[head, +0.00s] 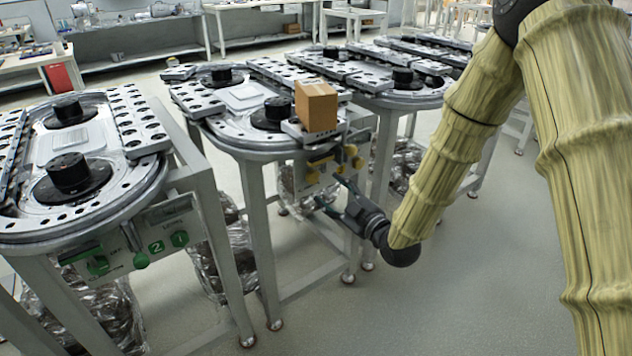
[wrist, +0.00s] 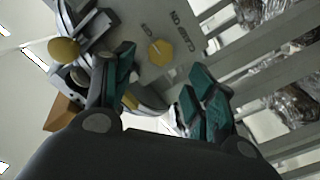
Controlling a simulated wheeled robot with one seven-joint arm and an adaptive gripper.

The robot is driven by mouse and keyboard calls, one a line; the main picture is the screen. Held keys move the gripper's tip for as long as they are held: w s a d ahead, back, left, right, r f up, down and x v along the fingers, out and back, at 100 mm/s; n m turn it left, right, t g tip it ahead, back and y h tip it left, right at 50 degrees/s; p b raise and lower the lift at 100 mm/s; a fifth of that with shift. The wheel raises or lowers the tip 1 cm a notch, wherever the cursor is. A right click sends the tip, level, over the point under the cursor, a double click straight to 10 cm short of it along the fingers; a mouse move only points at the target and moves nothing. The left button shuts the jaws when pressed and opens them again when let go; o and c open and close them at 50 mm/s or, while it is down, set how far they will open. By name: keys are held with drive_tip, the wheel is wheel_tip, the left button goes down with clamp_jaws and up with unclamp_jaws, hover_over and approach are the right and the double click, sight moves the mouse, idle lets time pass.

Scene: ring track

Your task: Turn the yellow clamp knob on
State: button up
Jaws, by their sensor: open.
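The yellow clamp knob (wrist: 160,52) is a round disc on a grey panel in the wrist view, beside lettering that seems to read CLAMP ON. Which way it is turned I cannot tell. My gripper (wrist: 163,72) is open, one teal-padded finger on each side of the knob in the picture. It appears apart from the knob; the exact gap is unclear. In the head view, my gripper (head: 331,193) is just in front of and below the panel of the middle ring track (head: 235,133). Several small yellow knobs show on that panel, so I cannot single out the clamp knob there.
Another yellow knob (wrist: 63,49) is left of the clamp knob in the wrist view. A brown box (head: 316,106) sits on the middle track above the panel. A track with green knobs (head: 156,247) stands at the left. The floor at right is clear.

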sight(315, 178)
drive_tip(key=x, duration=0.8)
drive_tip(key=shift+d, duration=0.1)
drive_tip(key=c, duration=1)
